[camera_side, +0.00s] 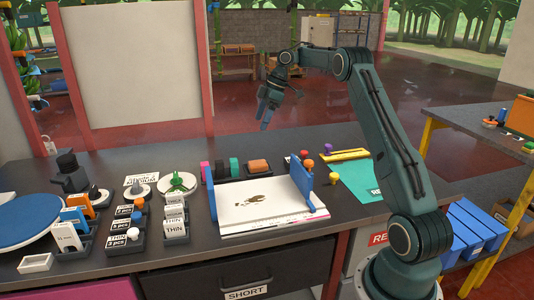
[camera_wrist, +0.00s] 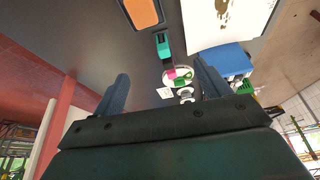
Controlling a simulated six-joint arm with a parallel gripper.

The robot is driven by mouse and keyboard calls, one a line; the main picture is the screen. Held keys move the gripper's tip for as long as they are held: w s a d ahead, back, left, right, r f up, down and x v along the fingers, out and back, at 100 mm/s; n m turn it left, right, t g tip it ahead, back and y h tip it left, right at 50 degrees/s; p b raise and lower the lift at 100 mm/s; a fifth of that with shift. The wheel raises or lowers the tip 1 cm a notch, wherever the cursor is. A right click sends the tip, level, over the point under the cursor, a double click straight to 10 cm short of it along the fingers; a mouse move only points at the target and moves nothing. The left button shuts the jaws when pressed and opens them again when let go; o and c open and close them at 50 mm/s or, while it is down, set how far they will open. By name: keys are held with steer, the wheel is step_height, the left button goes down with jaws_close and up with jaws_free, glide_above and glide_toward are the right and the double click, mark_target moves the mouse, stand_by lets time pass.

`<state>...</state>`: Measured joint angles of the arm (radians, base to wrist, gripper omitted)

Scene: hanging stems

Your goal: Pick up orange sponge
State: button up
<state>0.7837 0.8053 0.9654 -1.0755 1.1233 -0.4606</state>
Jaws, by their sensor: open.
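The orange sponge (camera_side: 258,165) sits in a small dark holder (camera_side: 257,174) at the back of the bench, behind the white board. In the wrist view, an orange block (camera_wrist: 143,12), which looks like the sponge, shows at the top edge and is partly cut off. My gripper (camera_side: 265,118) is raised above the back of the bench, pointing down, apart from the sponge. In the wrist view its two fingers (camera_wrist: 161,85) are spread apart with nothing between them.
A teal block (camera_side: 234,165) stands left of the sponge. A white board (camera_side: 262,204) with blue end pieces (camera_side: 307,181) is in front. Knobs with orange and purple tops (camera_side: 328,148) stand to the right. A teal mat (camera_side: 362,180) lies at the right.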

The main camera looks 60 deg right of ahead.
steer(key=s+d+f, duration=0.1)
steer(key=d+f, duration=0.3)
steer(key=shift+s+d+f+n, duration=0.15)
steer(key=shift+d+f+n, duration=0.1)
steer(key=shift+d+n, duration=0.15)
steer(key=shift+a, duration=0.1)
glide_above(258, 163)
steer(key=s+d, duration=0.1)
steer(key=d, duration=0.1)
steer(key=shift+s+a+f, duration=0.1)
steer(key=shift+f, duration=1.9)
steer(key=shift+s+a+f, duration=0.1)
steer(key=shift+f, duration=1.85)
steer(key=shift+x, duration=2.6)
steer(key=shift+s, duration=0.1)
steer(key=shift+d, duration=0.1)
steer(key=c, duration=1)
steer(key=shift+c, duration=0.2)
